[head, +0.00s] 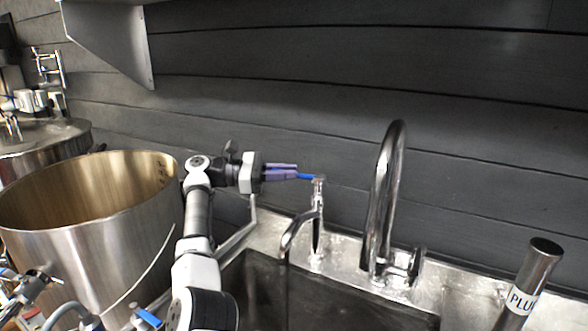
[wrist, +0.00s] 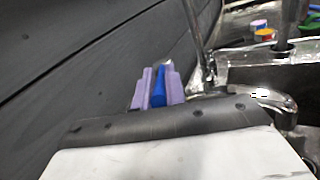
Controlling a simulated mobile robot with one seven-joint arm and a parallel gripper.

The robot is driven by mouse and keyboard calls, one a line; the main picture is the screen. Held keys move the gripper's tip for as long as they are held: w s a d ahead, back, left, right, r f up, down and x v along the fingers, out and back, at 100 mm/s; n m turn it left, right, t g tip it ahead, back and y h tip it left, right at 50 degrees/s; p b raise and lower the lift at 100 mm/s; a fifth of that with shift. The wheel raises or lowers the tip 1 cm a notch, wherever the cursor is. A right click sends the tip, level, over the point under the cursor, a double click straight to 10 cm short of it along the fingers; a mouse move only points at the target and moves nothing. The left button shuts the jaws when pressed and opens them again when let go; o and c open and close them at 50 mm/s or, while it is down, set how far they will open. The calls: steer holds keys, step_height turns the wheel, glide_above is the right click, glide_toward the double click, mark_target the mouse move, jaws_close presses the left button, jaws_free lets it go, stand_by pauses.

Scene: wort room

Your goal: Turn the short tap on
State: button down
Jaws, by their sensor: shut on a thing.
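The short tap (head: 317,222) is a small chrome faucet at the back edge of the sink, with a curved spout pointing left and down. Its blue lever (head: 306,177) sticks out to the left from the top. My gripper (head: 296,172) has purple fingers and reaches in from the left, shut on the blue lever. In the wrist view the blue lever (wrist: 159,88) lies between the two purple fingers (wrist: 157,90). The short tap's curved chrome spout (wrist: 265,98) shows to their right. I see no clear water stream under the spout.
A taller chrome gooseneck tap (head: 383,190) stands to the right. The sink basin (head: 330,295) lies in front. A big steel pot (head: 90,240) stands left, near my arm. A metal tube marked "PLU" (head: 530,285) leans at the right. A dark plank wall (head: 480,130) is behind.

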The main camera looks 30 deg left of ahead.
stand_by(0.3)
steer(key=c, duration=1.5)
jaws_free()
steer(key=shift+o, duration=0.2)
step_height(320, 180, up, 9)
steer(key=shift+f, duration=0.2)
step_height(320, 180, up, 11)
steer(key=p, duration=1)
steer(key=shift+r, duration=0.2)
